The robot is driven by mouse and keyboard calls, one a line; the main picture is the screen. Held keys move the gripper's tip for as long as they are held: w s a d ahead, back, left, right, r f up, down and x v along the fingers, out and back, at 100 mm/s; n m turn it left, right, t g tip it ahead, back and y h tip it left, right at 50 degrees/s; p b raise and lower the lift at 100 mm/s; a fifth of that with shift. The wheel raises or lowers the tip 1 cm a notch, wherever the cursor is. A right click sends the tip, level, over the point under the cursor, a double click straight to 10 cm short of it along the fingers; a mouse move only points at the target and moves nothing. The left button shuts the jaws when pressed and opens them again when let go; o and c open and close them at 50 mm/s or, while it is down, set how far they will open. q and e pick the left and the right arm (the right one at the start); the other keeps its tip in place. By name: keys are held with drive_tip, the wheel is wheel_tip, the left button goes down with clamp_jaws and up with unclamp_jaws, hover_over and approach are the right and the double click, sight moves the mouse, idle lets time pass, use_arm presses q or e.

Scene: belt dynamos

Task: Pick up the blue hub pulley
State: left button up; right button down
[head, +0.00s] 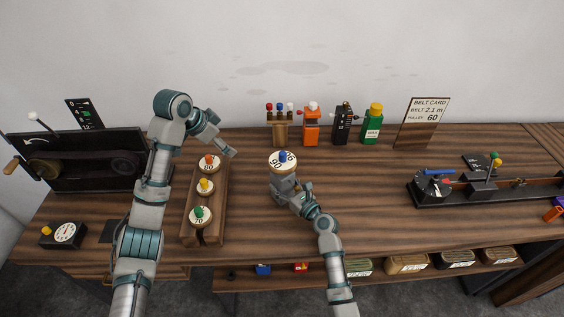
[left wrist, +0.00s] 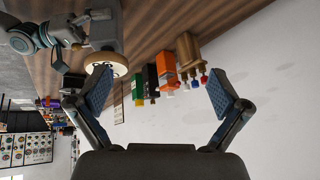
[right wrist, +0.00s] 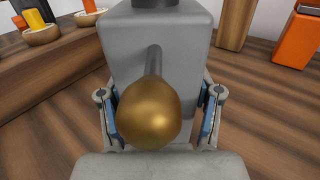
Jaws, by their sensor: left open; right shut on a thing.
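The blue hub pulley (head: 283,162), a pale disc marked 90 with a blue hub, sits on top of a grey block (right wrist: 190,45) in the table's middle. In the left wrist view the pulley (left wrist: 107,62) shows edge-on at the block. A brass knob (right wrist: 150,113) on a rod sticks out from the block towards my right palm. My right gripper (head: 290,190) has its fingers at both sides of the block, below the pulley; the contact is partly hidden. My left gripper (head: 231,152) is open and empty, left of the pulley and apart from it.
A wooden rack (head: 186,232) left of the block holds pulleys with orange, yellow and green hubs. Behind stand a peg holder (head: 279,130), an orange bottle (head: 311,128), a black one and a green one (head: 372,126). The table right of my right arm is clear up to a black device (head: 432,188).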

sight(285, 159)
use_arm(q)
drive_tip(key=s+d+r+n+y, duration=0.1)
drive_tip(key=s+d+n, duration=0.25)
drive_tip(key=d, duration=1.15)
use_arm(e)
drive_tip(key=shift+d+f, duration=0.1)
drive_tip(key=shift+d, duration=0.1)
use_arm(q)
drive_tip(key=shift+n+g+y, duration=0.3)
drive_tip(key=shift+n+g, duration=0.15)
drive_tip(key=shift+g, duration=0.05)
drive_tip(key=x, duration=0.5)
drive_tip(key=shift+w+d+f, duration=0.25)
drive_tip(key=shift+w+f, duration=0.05)
drive_tip(key=shift+w, duration=0.05)
use_arm(e)
drive_tip(key=shift+a, duration=0.1)
use_arm(q)
drive_tip(key=x, duration=0.6)
drive_tip(key=shift+w+r, duration=0.15)
drive_tip(key=shift+c, duration=0.3)
drive_tip(key=c, duration=1.1)
wheel_tip(285, 159, up, 10)
drive_tip(key=shift+r, duration=0.1)
drive_tip(key=shift+c, duration=0.2)
